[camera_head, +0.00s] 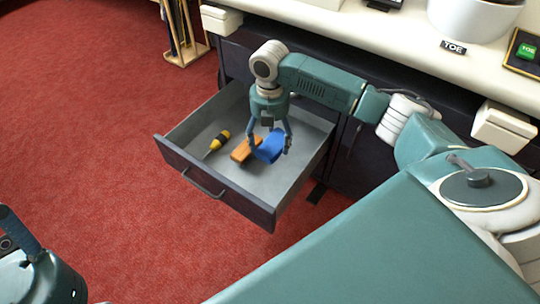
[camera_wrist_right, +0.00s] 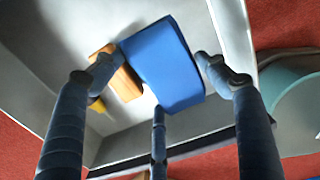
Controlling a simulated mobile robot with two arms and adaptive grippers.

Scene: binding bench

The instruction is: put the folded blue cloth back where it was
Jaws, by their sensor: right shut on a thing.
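The folded blue cloth (camera_head: 270,147) is inside the open drawer (camera_head: 168,150), between the fingers of my right gripper (camera_head: 270,145). In the right wrist view the cloth (camera_wrist_right: 165,65) lies between the fingertips of my right gripper (camera_wrist_right: 158,75), which is shut on it. It is tilted there, and I cannot tell whether it touches the drawer floor. Part of my left gripper (camera_head: 22,240) shows at the lower left, away from the drawer; its fingertips are not clear.
An orange wooden block (camera_head: 240,151) lies in the drawer right beside the cloth. A yellow and black screwdriver (camera_head: 219,140) lies left of it. A white bench top (camera_head: 370,37) with a bowl (camera_head: 470,18) is above.

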